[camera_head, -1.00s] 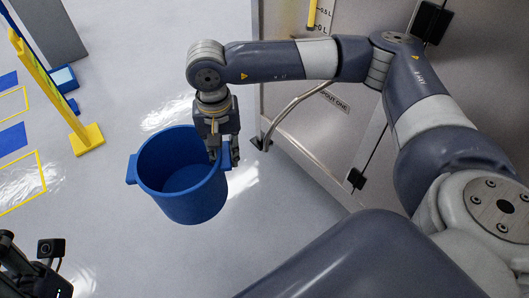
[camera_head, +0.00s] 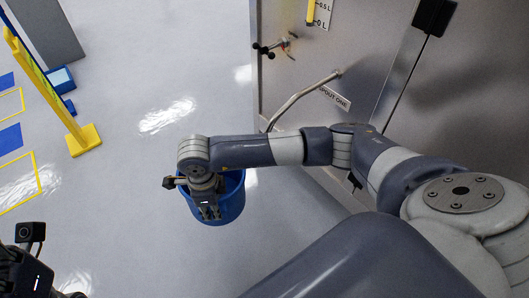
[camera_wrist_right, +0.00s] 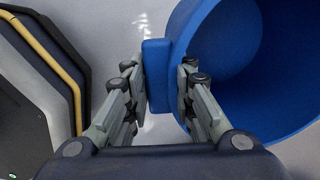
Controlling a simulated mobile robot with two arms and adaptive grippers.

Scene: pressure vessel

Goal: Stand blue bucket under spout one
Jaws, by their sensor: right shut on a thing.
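The blue bucket (camera_head: 236,204) is upright and open at the top, partly hidden under my right wrist in the head view. My right gripper (camera_head: 209,212) is shut on the bucket's side handle. In the right wrist view the handle (camera_wrist_right: 157,80) sits between the two fingers, with the bucket wall (camera_wrist_right: 262,125) to the right. Spout one (camera_head: 300,100) is a bent metal pipe on the steel panel, labelled beside it. Its lower end is above and right of the bucket in the picture. I cannot tell whether the bucket touches the floor. My left gripper (camera_head: 22,262) shows only partly, at the lower left.
The steel panel (camera_head: 375,50) fills the right side, with a small valve (camera_head: 275,47) and a yellow level gauge (camera_head: 311,12). A yellow stand (camera_head: 84,140) and floor markings are at left. Grey floor (camera_head: 140,195) left of the bucket is clear.

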